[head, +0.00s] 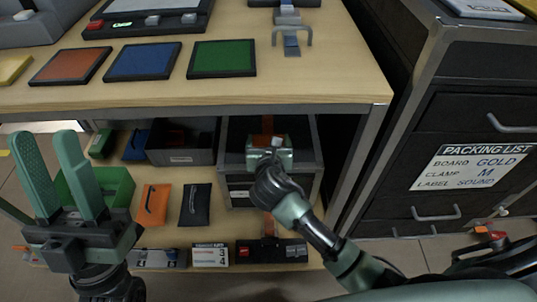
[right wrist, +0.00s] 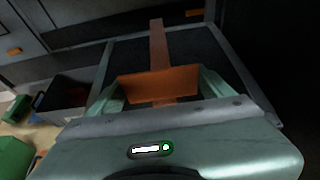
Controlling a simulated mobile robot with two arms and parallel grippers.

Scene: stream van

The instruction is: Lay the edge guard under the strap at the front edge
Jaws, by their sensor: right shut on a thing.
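The edge guard (right wrist: 150,84) is an orange angled piece between the fingers of my right gripper (right wrist: 158,90) in the right wrist view. My right gripper (head: 268,142) is shut on it, over the dark case (head: 308,165) on the lower shelf. The orange strap (right wrist: 158,42) runs across the top of the case to the guard, and an orange piece shows below the guard. In the head view the strap (head: 267,124) shows just beyond the gripper. Whether the guard is under the strap cannot be told. My left gripper (head: 75,178) is open and empty at the left.
The table top (head: 330,75) overhangs the shelf, with its front edge above my right gripper. A grey bin (head: 183,150) stands left of the case, beside a green bin (head: 118,185) and pouches. A dark drawer cabinet (head: 470,110) stands at the right.

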